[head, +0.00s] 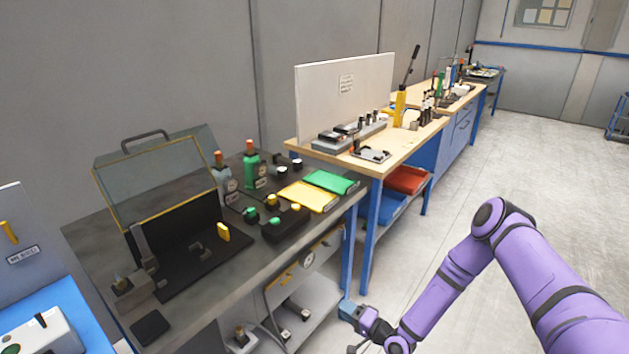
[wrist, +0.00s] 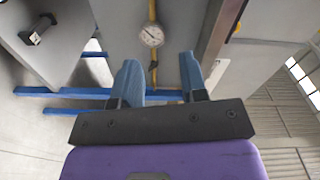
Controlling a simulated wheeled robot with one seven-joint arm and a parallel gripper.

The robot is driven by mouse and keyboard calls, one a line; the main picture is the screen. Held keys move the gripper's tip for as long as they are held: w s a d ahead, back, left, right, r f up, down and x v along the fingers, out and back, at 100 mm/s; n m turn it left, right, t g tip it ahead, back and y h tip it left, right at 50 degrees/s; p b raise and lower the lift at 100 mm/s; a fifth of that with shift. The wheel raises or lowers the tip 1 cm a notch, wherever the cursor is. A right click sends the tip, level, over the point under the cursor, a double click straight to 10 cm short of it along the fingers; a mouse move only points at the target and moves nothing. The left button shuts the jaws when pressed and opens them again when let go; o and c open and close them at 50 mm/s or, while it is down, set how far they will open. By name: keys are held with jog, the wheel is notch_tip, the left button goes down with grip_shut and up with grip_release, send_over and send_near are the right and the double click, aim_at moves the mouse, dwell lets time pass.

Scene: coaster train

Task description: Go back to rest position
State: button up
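My purple arm reaches in from the right in the head view, bent at the elbow. My gripper (head: 352,312) hangs low in front of the dark workbench (head: 231,293), below its top and near a blue leg. In the wrist view my gripper (wrist: 158,85) shows two blue fingers standing apart with nothing between them. A round gauge (wrist: 151,35) on a yellow pipe lies beyond the fingers, apart from them.
A wooden-topped table (head: 378,166) stands behind. Open floor (head: 520,170) lies to the right.

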jog(key=w+d+r+n+g+h, duration=0.25)
jog(key=w+d+r, duration=0.2)
jog(key=r, duration=0.45)
jog(key=w+d+r+n+g+h, duration=0.1)
jog(key=w+d+r+n+h, duration=0.3)
jog(key=r, duration=0.5)
jog(key=s+d+r+h, duration=0.2)
jog(key=d+r+h, duration=0.15)
jog(key=r, duration=0.75)
jog(key=s+d+r+h, duration=0.2)
jog(key=d+r, duration=0.2)
jog(key=r, duration=0.7)
jog(key=s+d+r+h, duration=0.1)
jog(key=s+d+r, duration=0.1)
jog(key=s+r, duration=0.6)
jog(key=s+d+r+h, duration=0.2)
jog(key=s+d+r, duration=0.1)
jog(key=s+r, duration=0.45)
jog(key=s+r+g+y, duration=0.1)
jog(key=s+r, duration=0.3)
jog(key=s, duration=1.7)
jog(key=shift+a+m+g, duration=0.3)
jog(key=shift+m+g, duration=0.15)
jog(key=shift+g, duration=0.4)
